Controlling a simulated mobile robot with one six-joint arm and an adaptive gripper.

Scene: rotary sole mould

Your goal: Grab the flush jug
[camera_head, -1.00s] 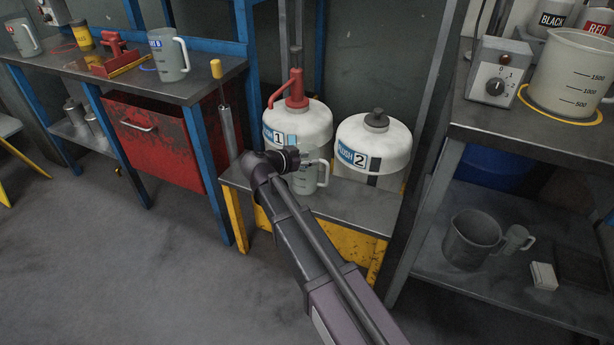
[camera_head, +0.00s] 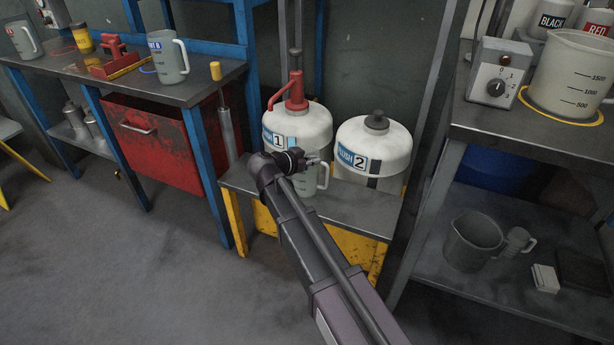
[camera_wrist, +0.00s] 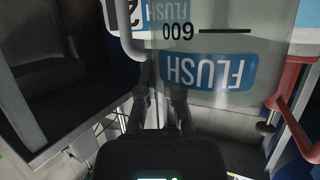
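The flush jug (camera_head: 304,184) is a translucent grey measuring jug with a handle (camera_head: 323,177) on its right side. It stands on the low bench in front of the FLUSH 1 container, partly hidden by my arm. My gripper (camera_head: 313,161) is at the jug's upper part, close to the handle. In the wrist view, the jug (camera_wrist: 222,38) appears upside down with a blue FLUSH label, and its pale handle (camera_wrist: 130,35) is at its left. The two dark fingers of my gripper (camera_wrist: 162,85) are apart, close to the handle. I cannot tell whether they touch it.
The FLUSH 1 container (camera_head: 300,128) with a red pump and the FLUSH 2 container (camera_head: 372,150) stand on the low bench (camera_head: 350,208) behind the jug. A grey shelf unit (camera_head: 530,140) is at right. A blue-framed workbench (camera_head: 190,92) is at left. The floor in front is clear.

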